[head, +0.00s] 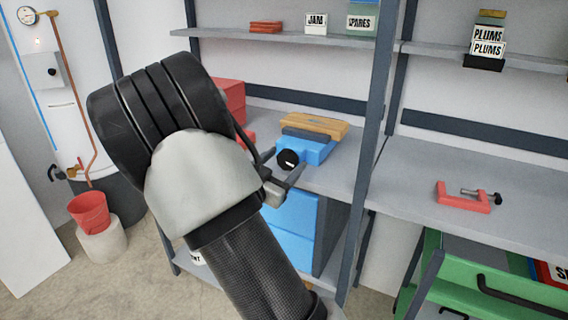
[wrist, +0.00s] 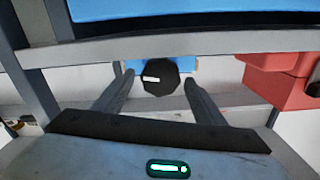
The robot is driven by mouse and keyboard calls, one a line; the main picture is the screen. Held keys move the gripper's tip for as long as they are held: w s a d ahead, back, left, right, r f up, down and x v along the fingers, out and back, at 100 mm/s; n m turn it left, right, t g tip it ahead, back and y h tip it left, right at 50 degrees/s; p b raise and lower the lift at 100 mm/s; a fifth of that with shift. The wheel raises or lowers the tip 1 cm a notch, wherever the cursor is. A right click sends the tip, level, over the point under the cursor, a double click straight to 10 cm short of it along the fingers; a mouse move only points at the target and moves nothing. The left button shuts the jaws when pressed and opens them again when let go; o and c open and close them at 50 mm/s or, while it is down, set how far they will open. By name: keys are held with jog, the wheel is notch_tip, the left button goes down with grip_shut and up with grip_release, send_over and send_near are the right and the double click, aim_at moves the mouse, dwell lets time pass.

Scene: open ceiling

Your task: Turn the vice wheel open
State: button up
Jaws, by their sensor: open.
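The black round vice wheel (head: 288,159) faces me on the front of the blue vice (head: 318,152), which stands on the grey shelf. A wooden block (head: 315,124) lies across the vice's top. My gripper (head: 285,162) is open, with one finger on each side of the wheel. In the wrist view, the wheel (wrist: 160,80) with its white mark sits between the tips of my gripper (wrist: 159,76). Small gaps show beside it there, and I cannot tell whether either finger touches it. My arm hides part of the shelf to the left.
Blue drawers (head: 292,212) stand under the shelf. A red box (head: 231,98) is left of the vice, partly behind my arm. A dark upright post (head: 372,130) rises to the right. A red clamp (head: 460,197) lies on the right shelf, otherwise clear.

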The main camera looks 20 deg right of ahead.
jog(key=c, duration=1)
jog(key=shift+r+p, duration=0.1)
jog(key=shift+p, duration=0.3)
jog(key=shift+r+n+p, duration=0.1)
jog(key=shift+n+p, duration=0.6)
jog(key=shift+p, duration=0.05)
jog(key=n+p, duration=0.2)
jog(key=p, duration=0.1)
jog(key=n+p, duration=0.2)
jog(key=shift+w+a+n, duration=0.1)
jog(key=shift+n, duration=0.3)
jog(key=shift+f+n+p, duration=0.25)
jog(key=shift+n+p, duration=1.05)
jog(key=shift+n, duration=0.2)
